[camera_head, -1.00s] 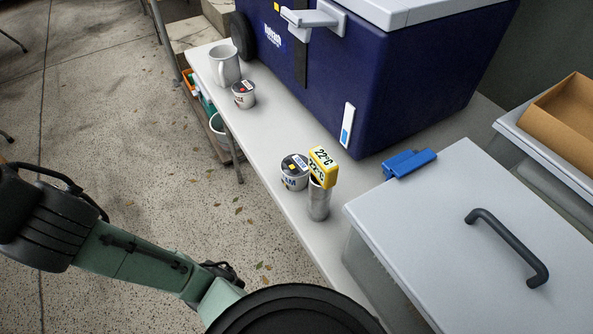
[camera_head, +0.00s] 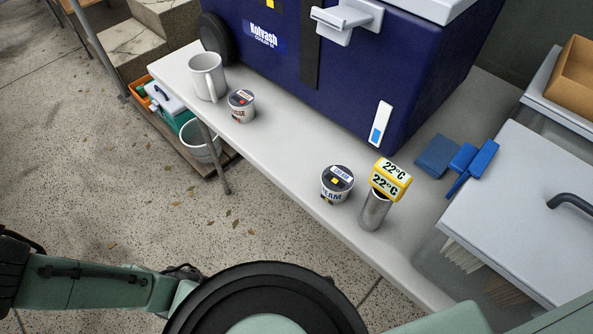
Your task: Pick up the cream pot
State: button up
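The cream pot (camera_head: 335,186) is a small white tub with a dark lid, a label and a yellow patch. It stands upright near the front edge of the white table (camera_head: 285,160). Part of its side lettering shows, reading like "EAM". A similar small tub (camera_head: 241,105) with a dark lid and a red mark stands further left on the table. My arm crosses the bottom of the picture, below and apart from the table items. My gripper's fingers do not show.
A metal cylinder (camera_head: 374,211) with a yellow 22°C thermometer (camera_head: 391,178) stands just right of the cream pot. A white mug (camera_head: 207,77) is at far left. A blue cooler (camera_head: 350,85) stands behind. Blue items (camera_head: 470,160) and a lidded bin (camera_head: 530,205) are at right.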

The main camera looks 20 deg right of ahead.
aim_at(336, 180)
jog(key=i+j, duration=0.15)
jog(key=j, duration=0.25)
jog(key=i+j, duration=0.2)
jog(key=j, duration=0.2)
jog(key=i+j, duration=0.15)
jog(key=j, duration=0.25)
jog(key=i+j, duration=0.2)
jog(key=j, duration=0.2)
jog(key=i+j, duration=0.15)
jog(key=j, duration=0.25)
jog(key=i+j, duration=0.2)
jog(key=j, duration=0.15)
jog(key=j+z, duration=0.15)
jog(key=z, duration=0.25)
jog(key=i+j+z, duration=0.1)
jog(key=z, duration=0.25)
jog(key=j+z, duration=0.25)
jog(key=z, duration=1.75)
jog(key=i+z, duration=0.4)
jog(key=i+l, duration=0.05)
jog(key=i, duration=0.05)
